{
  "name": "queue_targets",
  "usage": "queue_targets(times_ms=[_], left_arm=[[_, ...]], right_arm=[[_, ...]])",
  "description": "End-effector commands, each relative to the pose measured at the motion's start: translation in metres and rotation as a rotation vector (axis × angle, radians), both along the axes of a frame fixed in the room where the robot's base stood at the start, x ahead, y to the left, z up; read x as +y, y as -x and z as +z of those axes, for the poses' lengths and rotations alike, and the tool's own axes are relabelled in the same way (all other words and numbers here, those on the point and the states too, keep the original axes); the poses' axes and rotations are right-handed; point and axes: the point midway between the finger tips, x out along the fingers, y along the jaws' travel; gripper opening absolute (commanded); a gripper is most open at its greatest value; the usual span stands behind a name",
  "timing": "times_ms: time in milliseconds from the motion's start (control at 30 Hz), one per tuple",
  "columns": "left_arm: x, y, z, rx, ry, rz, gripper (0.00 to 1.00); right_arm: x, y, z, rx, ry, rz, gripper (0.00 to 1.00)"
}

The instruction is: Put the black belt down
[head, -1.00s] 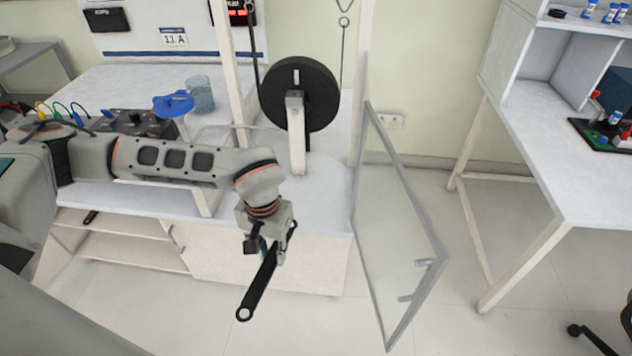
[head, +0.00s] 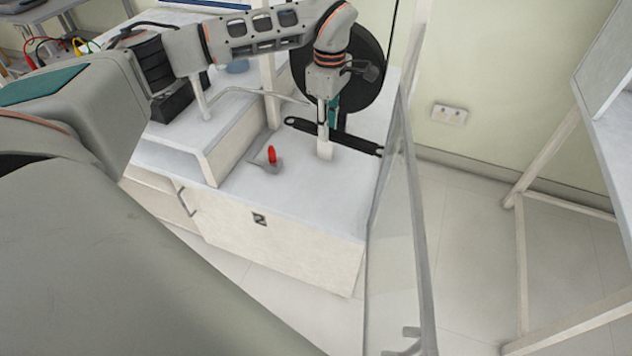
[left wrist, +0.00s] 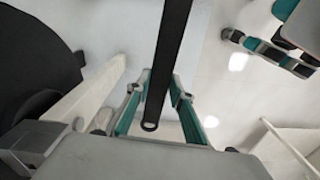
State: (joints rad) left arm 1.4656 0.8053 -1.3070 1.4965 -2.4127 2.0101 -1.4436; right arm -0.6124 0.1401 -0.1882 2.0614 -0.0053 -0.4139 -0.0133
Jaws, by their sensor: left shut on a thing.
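The black belt (head: 360,144) is a long, straight black strip with a ring at its end. It runs beside the white post in the head view, low over the white cabinet top (head: 310,195). My left gripper (head: 332,116) is shut on it in front of the black wheel. In the left wrist view the belt (left wrist: 173,50) lies between the teal-padded fingers (left wrist: 160,98), its ring end near the palm. I cannot tell whether it touches the top. A teal and black gripper, seemingly my right one (left wrist: 270,48), shows at upper right; its opening is unclear.
The black wheel (head: 362,80) and its white post (head: 325,140) stand close to the belt. A red-handled part (head: 272,156) lies on the top. A clear framed door (head: 395,230) stands open at the right. The front of the top is mostly bare.

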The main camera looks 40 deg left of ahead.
Motion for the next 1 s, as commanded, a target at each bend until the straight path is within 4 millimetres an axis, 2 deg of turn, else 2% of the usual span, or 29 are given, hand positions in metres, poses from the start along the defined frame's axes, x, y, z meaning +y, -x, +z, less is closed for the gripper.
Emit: queue_targets(times_ms=[167, 333, 700, 833, 1000], left_arm=[[0.004, -0.007, -0.006, 0.004, 0.001, 0.104, 0.0], [0.004, -0.005, -0.045, 0.009, 0.0, 0.107, 0.0], [0.004, -0.005, -0.133, 0.009, 0.0, 0.104, 0.0], [0.004, -0.006, -0.149, 0.005, 0.001, 0.104, 0.0], [0.005, -0.007, -0.155, -0.002, -0.001, 0.103, 0.0]], right_arm=[[0.0, 0.002, -0.005, 0.005, 0.002, 0.001, 0.41], [0.0, 0.006, -0.013, 0.014, 0.001, 0.003, 0.41], [0.006, -0.005, -0.008, -0.016, -0.007, 0.022, 0.41], [0.01, -0.006, -0.006, -0.02, -0.014, 0.027, 0.41], [0.013, -0.006, -0.004, -0.022, -0.018, 0.03, 0.41]])
